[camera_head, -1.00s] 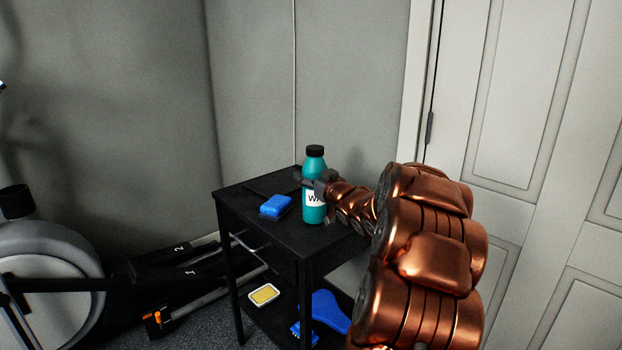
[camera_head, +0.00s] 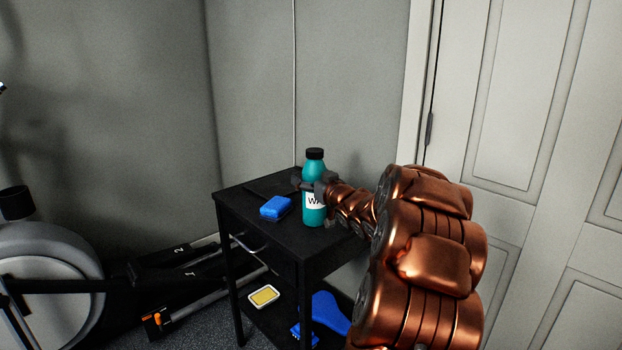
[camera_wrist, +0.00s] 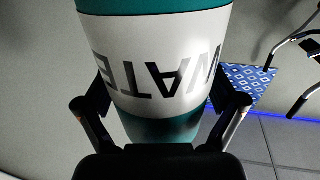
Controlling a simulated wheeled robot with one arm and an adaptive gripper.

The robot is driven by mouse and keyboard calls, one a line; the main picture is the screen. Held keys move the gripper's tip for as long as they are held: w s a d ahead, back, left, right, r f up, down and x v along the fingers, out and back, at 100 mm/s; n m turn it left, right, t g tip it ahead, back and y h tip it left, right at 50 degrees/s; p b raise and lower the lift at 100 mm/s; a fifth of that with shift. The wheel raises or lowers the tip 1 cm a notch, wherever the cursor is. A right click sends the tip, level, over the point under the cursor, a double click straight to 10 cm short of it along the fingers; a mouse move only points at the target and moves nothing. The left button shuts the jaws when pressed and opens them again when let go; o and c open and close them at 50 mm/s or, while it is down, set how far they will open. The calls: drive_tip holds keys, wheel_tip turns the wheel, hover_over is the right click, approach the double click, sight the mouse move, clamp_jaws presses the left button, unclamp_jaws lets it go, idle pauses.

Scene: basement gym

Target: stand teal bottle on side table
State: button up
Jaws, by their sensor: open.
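The teal bottle (camera_head: 314,212) has a black cap and a white label. It stands upright on the black side table (camera_head: 290,248), near its right front part. My gripper (camera_head: 312,185) is at the bottle's upper half, coming from the right, with its jaws open around it. In the wrist view the bottle (camera_wrist: 165,128) fills the middle, its label upside down, with one finger of my gripper (camera_wrist: 160,112) on each side. I cannot tell whether the fingers touch it.
A blue sponge-like block (camera_head: 276,207) lies on the tabletop left of the bottle. The lower shelf holds a yellow-and-white item (camera_head: 263,296) and a blue brush-like item (camera_head: 328,312). Exercise equipment (camera_head: 45,255) stands at left; a white door (camera_head: 530,110) is at right.

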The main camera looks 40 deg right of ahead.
drive_tip(key=v, duration=1.2)
drive_tip(key=shift+p, duration=0.35)
drive_tip(key=w+a+f+g, duration=0.1)
drive_tip(key=a+f, duration=0.1)
drive_tip(key=a+f+g, duration=0.2)
drive_tip(key=w+a+f+g, duration=0.1)
drive_tip(key=a+f+g, duration=0.1)
drive_tip(key=a, duration=0.1)
drive_tip(key=shift+w+f, duration=0.3)
drive_tip(key=shift+f, duration=0.1)
drive_tip(key=s+a+f+g+y, duration=0.1)
drive_tip(key=s+a+f+g, duration=0.2)
drive_tip(key=s+a, duration=0.3)
drive_tip(key=s+a+f+n+g+y, duration=0.1)
drive_tip(key=s+a+f+g, duration=0.25)
drive_tip(key=a, duration=0.55)
drive_tip(key=s+a+f+g, duration=0.3)
drive_tip(key=s+a+g, duration=0.1)
drive_tip(key=s+a, duration=0.25)
drive_tip(key=s+a+n+g+y, duration=0.2)
drive_tip(key=s+a+g, duration=0.2)
drive_tip(key=s+a, duration=0.8)
drive_tip(key=shift+s+r, duration=0.25)
drive_tip(key=shift+s, duration=0.95)
